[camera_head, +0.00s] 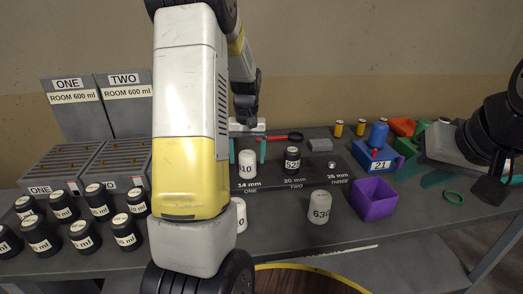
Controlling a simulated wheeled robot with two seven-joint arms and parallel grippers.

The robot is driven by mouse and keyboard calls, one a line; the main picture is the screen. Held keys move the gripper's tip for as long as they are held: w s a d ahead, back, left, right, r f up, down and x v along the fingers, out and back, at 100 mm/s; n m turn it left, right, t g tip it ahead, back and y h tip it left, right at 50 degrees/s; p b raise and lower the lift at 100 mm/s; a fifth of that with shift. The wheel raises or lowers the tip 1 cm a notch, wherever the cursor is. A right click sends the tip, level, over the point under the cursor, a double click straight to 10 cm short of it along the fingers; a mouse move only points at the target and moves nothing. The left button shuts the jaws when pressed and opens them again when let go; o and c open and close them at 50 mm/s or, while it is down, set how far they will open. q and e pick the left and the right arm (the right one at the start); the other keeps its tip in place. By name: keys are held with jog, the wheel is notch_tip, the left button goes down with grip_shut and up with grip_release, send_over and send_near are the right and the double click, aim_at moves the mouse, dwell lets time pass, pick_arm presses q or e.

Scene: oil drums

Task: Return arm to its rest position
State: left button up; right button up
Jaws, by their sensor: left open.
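My left arm stands large in the middle of the head view. Its gripper (247,149) points down at the back of the dark mat (312,184), with its two teal fingers apart. A white drum marked 610 (246,170) stands on the mat at ONE. It appears between or just below the fingers; I cannot tell if they touch it.
Several black drums (99,205) stand at left before the racks marked ONE (38,188) and TWO (105,184). A white drum marked 630 (320,208) and a purple bin (374,199) stand in front. A half-hidden white drum (241,216) is beside my left arm.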

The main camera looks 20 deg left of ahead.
pick_arm(q)
notch_tip(320, 180, up, 7)
jog(key=shift+r, duration=0.1)
jog(key=shift+s+d+r, duration=0.15)
jog(key=shift+d+r, duration=0.05)
jog(key=shift+r, duration=0.2)
jog(key=s+d+r+m+t, duration=0.1)
jog(key=s+d+r+t, duration=0.1)
jog(key=s, duration=0.5)
jog(key=s+d+r+m+t+h, duration=0.1)
jog(key=s+d+r+t, duration=0.1)
jog(key=s+d+r, duration=0.2)
jog(key=s+d+r+m+t+h, duration=0.1)
jog(key=s+d+r+m+t, duration=0.1)
jog(key=s+d, duration=0.4)
jog(key=s+r, duration=0.1)
jog(key=s, duration=0.3)
jog(key=shift+s+r, duration=0.35)
jog(key=shift+s, duration=0.05)
